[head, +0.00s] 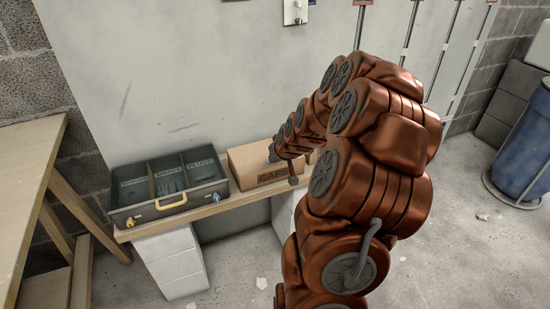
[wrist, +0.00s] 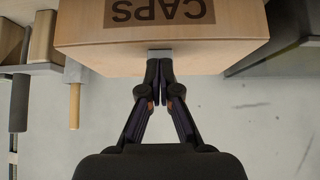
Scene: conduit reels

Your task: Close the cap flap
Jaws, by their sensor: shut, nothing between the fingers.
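The wooden box marked CAPS (head: 244,160) sits on the bench, right of the open toolbox. In the wrist view, the box (wrist: 220,52) appears upside down across the top, its dark CAPS label readable. My gripper (head: 274,153) is at the box's upper side in the head view. In the wrist view, my gripper (wrist: 160,65) has its dark fingers together and empty, with the tips at the box's edge by a small grey piece. I cannot tell whether they touch. The flap's angle is unclear, and my arm hides the box's right part in the head view.
An open grey toolbox (head: 125,218) with a yellow handle stands left of the box on the narrow bench. A wooden table (head: 25,190) is at far left. A blue barrel (head: 524,150) stands at right. A wooden-handled item (wrist: 75,106) shows beside the box in the wrist view.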

